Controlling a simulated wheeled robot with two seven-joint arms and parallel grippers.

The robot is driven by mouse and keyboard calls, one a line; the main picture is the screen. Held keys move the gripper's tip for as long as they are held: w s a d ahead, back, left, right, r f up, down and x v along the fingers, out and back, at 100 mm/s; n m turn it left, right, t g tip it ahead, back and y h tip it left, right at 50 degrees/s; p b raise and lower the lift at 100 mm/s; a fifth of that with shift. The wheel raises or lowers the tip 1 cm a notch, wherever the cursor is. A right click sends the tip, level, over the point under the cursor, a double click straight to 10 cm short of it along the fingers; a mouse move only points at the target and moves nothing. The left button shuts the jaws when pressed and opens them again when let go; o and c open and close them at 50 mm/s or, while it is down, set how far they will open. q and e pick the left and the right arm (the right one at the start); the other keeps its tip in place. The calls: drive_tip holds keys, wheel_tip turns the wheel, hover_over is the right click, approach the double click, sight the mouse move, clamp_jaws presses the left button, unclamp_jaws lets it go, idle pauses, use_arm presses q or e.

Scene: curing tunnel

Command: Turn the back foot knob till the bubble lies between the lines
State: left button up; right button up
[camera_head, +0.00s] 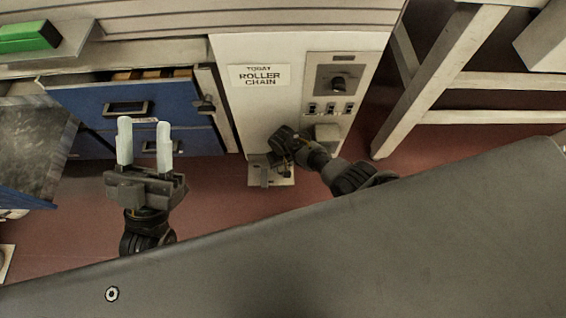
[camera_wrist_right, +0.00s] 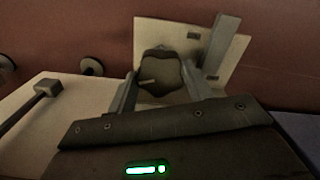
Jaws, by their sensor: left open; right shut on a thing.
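In the right wrist view a dark, lobed knob (camera_wrist_right: 160,76) with a short pale mark sits in front of a pale plate (camera_wrist_right: 230,72). My right gripper (camera_wrist_right: 168,88) is shut on this knob, one finger on each side. In the head view my right gripper (camera_head: 272,160) is low at the foot of the pale cabinet (camera_head: 245,105) and hides the knob. My left gripper (camera_head: 145,128) is open and empty, with its pale fingers upright in front of the blue drawers (camera_head: 95,100). I cannot make out a level bubble or its lines in either view.
The cabinet bears a "ROLLER CHAIN" label (camera_head: 259,77) and a switch panel (camera_head: 334,85). A pale trestle leg (camera_head: 425,95) stands to the right. A dark speckled slab (camera_head: 30,150) is at the left. A broad dark surface (camera_head: 380,260) fills the front. Red floor (camera_head: 215,190) shows between.

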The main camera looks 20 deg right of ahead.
use_arm(q)
drive_tip(key=shift+w+d+f+g, duration=0.2)
drive_tip(key=shift+d+f+g, duration=0.2)
drive_tip(key=shift+g, duration=0.2)
use_arm(e)
drive_tip(key=shift+n, duration=0.7)
drive_tip(key=o, duration=1)
